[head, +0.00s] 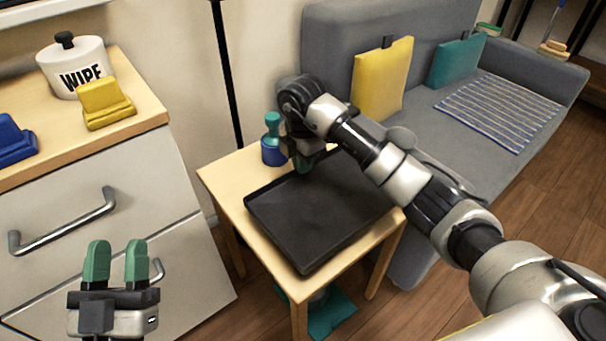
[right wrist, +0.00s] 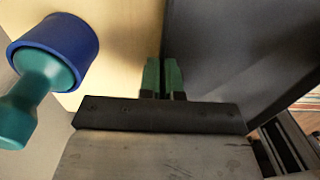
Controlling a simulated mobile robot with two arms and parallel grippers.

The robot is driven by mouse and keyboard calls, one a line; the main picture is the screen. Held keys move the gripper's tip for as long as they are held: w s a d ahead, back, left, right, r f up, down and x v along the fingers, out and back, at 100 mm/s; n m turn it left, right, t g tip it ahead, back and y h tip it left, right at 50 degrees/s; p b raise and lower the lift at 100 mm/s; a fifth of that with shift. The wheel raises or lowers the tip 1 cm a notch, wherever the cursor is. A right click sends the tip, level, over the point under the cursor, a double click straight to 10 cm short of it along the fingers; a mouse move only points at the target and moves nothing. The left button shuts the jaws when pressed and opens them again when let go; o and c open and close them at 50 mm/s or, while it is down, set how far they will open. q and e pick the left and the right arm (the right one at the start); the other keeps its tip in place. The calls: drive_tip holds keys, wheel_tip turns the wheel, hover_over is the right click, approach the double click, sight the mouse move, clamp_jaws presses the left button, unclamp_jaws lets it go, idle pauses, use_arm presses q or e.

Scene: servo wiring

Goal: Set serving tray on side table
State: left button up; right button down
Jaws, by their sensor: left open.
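The black serving tray (head: 318,212) lies on the wooden side table (head: 225,182), covering most of its top and looking flat. Its right part is hidden under my right arm. My right gripper (head: 305,163) is at the tray's far left edge, partly hidden by its own wrist. In the right wrist view its green fingers (right wrist: 162,78) are close together on either side of the rim of the tray (right wrist: 215,50); it looks shut on the rim. My left gripper (head: 117,262) is open and empty in front of the drawers, away from the table.
A blue and teal object (head: 272,145) stands on the table's back corner, close beside my right gripper. A grey sofa (head: 420,125) with cushions is at the right. A drawer cabinet (head: 70,220) with a white WIPE canister (head: 75,68) is at the left.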

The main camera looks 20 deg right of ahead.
wheel_tip(320, 180, down, 3)
drive_tip(key=shift+r+b, duration=0.1)
drive_tip(key=shift+b, duration=0.4)
drive_tip(key=shift+f, duration=0.25)
use_arm(q)
drive_tip(key=s+r+t+h, duration=0.1)
drive_tip(key=s+r+t, duration=0.1)
drive_tip(key=r+t, duration=0.1)
drive_tip(key=shift+s+a, duration=0.1)
drive_tip(key=shift+s, duration=0.25)
use_arm(e)
drive_tip(key=c, duration=1.7)
unclamp_jaws()
drive_tip(key=shift+f, duration=0.15)
drive_tip(key=o, duration=0.4)
drive_tip(key=shift+c, duration=0.2)
